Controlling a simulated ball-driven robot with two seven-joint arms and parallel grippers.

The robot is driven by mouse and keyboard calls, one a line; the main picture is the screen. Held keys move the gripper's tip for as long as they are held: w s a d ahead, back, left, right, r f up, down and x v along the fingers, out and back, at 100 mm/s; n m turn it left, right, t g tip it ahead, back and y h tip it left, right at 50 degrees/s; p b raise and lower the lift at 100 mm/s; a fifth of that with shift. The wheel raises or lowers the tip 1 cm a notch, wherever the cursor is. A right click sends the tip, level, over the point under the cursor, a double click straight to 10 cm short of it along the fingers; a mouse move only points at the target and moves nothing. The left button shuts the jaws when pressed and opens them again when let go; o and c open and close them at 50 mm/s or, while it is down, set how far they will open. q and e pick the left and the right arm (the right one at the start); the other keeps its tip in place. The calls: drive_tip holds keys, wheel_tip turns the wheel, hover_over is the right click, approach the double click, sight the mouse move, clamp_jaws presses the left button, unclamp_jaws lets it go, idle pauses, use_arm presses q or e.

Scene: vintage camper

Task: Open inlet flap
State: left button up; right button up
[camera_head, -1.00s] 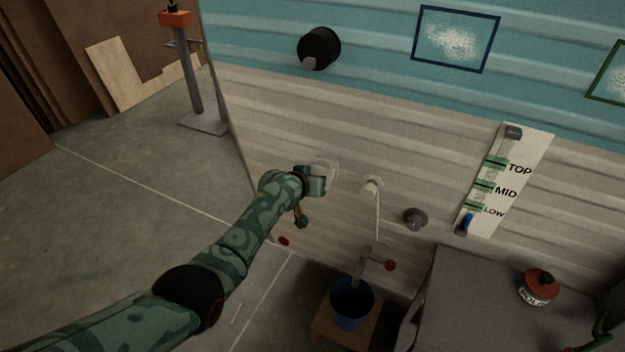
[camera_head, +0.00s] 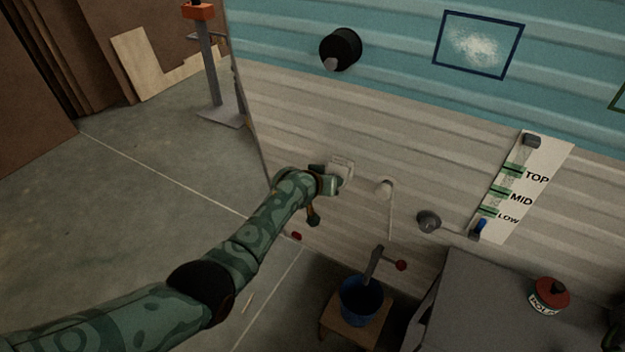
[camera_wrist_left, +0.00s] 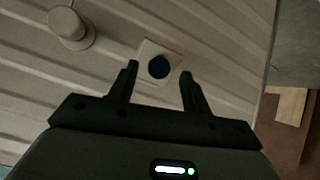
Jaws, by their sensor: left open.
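The inlet (camera_wrist_left: 147,70) shows in the left wrist view as a pale square plate on the ribbed camper wall. A dark blue round face (camera_wrist_left: 160,66) sits at its middle. In the head view the inlet (camera_head: 344,168) is a pale boxy shape, partly hidden by my left gripper (camera_head: 328,180). In the left wrist view my left gripper (camera_wrist_left: 159,74) is open, its two fingers apart on either side of the blue face. Nothing is held between them. I cannot tell whether a finger touches the plate or how the flap is angled. My right gripper is not in view.
A white round fitting (camera_head: 384,187) with a hanging strip is beside the inlet. A grey round fitting (camera_head: 428,221) and a TOP/MID/LOW gauge board (camera_head: 541,165) are further right. A blue bucket (camera_head: 361,306) stands on a stool below.

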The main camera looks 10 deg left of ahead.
use_arm(q)
drive_tip(key=p+v, duration=0.9)
drive_tip(key=v, duration=0.5)
drive_tip(key=shift+s+r, duration=0.15)
drive_tip(key=shift+s, duration=0.2)
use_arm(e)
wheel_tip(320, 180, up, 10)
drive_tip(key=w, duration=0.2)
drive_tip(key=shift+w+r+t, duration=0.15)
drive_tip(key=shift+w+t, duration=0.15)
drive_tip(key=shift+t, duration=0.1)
use_arm(q)
drive_tip(key=shift+c, duration=0.2)
